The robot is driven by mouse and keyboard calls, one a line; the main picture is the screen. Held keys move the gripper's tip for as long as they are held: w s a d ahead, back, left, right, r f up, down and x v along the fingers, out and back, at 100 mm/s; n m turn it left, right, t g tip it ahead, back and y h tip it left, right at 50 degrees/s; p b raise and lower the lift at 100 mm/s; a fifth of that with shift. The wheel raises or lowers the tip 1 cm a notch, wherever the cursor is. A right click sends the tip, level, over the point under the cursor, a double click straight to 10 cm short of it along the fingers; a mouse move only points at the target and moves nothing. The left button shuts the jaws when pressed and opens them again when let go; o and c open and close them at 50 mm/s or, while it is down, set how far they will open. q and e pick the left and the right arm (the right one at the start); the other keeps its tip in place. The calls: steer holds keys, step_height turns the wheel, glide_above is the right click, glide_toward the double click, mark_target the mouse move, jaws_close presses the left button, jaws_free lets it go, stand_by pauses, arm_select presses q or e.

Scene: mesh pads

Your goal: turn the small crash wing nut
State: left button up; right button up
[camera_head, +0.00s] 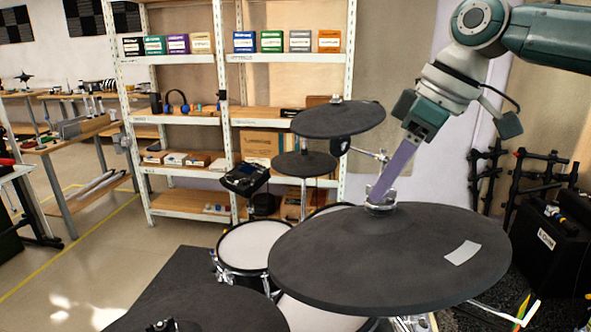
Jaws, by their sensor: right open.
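Several dark round cymbal pads are in view. The largest pad (350,255) is in front, with a metal fitting (381,204) at its centre. My right gripper (377,197) reaches down from the upper right. Its long purple fingers are at this fitting, open; they overlap in this view, and I cannot tell whether they touch it or stand around it. A smaller pad (338,121) behind has a small nut (336,99) on top. No label shows which pad is the small crash. My left gripper is not in view.
A lower small pad (304,165), a drum module (245,178) and a white-headed drum (254,245) stand behind the largest pad. Another dark pad (215,312) is at the bottom left. Shelves (175,120) stand behind the kit. A black amplifier (548,240) is at the right. Floor at the left is clear.

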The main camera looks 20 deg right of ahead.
steer(key=shift+c, duration=0.2)
jaws_close()
steer(key=shift+r, duration=0.1)
